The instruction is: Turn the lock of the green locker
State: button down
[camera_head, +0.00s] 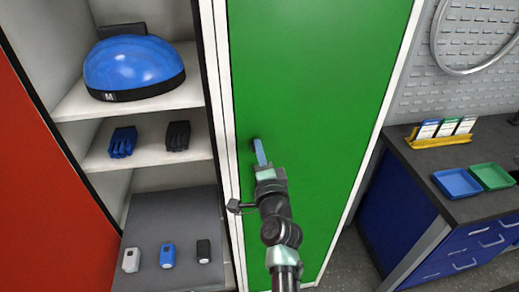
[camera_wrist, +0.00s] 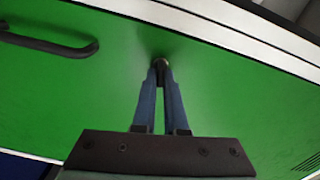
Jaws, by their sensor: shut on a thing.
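The green locker (camera_head: 312,95) has a tall closed door in the middle of the head view. Its green face fills most of the wrist view (camera_wrist: 230,95). The lock (camera_wrist: 160,63) is a small dark round piece on the door, mostly covered by my fingertips. My gripper (camera_head: 258,147) reaches the door near its left edge. In the wrist view its two blue fingers (camera_wrist: 160,80) close together at the tips around the lock. A dark bar handle (camera_wrist: 50,42) is on the door to the left in the wrist view, apart from my fingers.
Left of the green door is an open shelf unit (camera_head: 185,95) with a blue helmet (camera_head: 135,65), gloves and small devices. A red door (camera_head: 50,190) stands at far left. A workbench (camera_head: 455,175) with blue and green trays is at right.

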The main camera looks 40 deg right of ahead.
jog(key=shift+m, duration=1.1)
jog(key=c, duration=1)
grip_release()
jog(key=shift+o, duration=0.2)
jog(key=p+v, duration=0.4)
jog(key=v, duration=0.9)
jog(key=shift+w+f, duration=0.1)
